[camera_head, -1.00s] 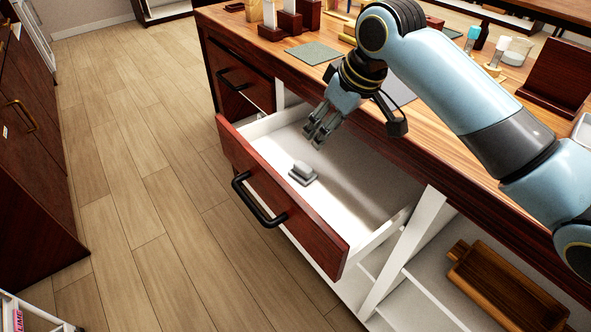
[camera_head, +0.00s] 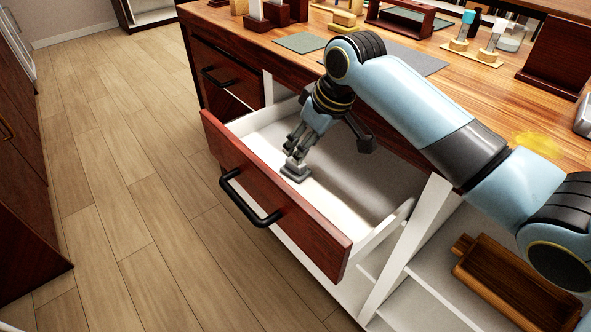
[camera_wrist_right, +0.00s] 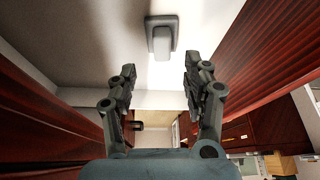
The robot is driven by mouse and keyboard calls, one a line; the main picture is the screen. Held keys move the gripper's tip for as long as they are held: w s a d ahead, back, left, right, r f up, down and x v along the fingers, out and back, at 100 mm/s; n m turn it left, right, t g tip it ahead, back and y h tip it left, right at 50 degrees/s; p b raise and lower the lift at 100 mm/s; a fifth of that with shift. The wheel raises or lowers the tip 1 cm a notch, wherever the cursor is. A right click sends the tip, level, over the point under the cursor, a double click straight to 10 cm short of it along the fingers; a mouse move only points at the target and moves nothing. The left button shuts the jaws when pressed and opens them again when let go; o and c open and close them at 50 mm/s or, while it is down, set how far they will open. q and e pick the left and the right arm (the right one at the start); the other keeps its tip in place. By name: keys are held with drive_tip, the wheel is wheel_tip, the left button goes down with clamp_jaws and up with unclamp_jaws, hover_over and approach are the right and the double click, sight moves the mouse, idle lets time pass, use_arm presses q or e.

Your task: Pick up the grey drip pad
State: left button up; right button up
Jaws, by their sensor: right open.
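The grey drip pad (camera_head: 294,173), a small dark grey block with a raised narrow grip on a wider base, lies on the white floor of the open drawer (camera_head: 333,238). It also shows in the right wrist view (camera_wrist_right: 161,38), ahead of the fingers. My right gripper (camera_head: 296,153) reaches down into the drawer, with its fingertips close above the pad. In the right wrist view my right gripper (camera_wrist_right: 160,78) is open, its fingers apart on either side of the pad's line, with nothing between them. Contact cannot be made out. My left gripper is out of view.
The drawer's red-brown front with a black handle (camera_head: 245,203) stands at the left. The wooden countertop (camera_head: 470,95) above holds a green-grey mat (camera_head: 300,42), a grey mat (camera_head: 418,62) and several stands. A wooden tray (camera_head: 510,285) lies on the lower shelf. The floor at left is clear.

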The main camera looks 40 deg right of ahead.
sight(296, 167)
drive_tip(key=b+x, duration=0.1)
drive_tip(key=x, duration=0.5)
drive_tip(key=shift+s+a, duration=0.15)
drive_tip(key=shift+c, duration=0.3)
drive_tip(key=c, duration=0.9)
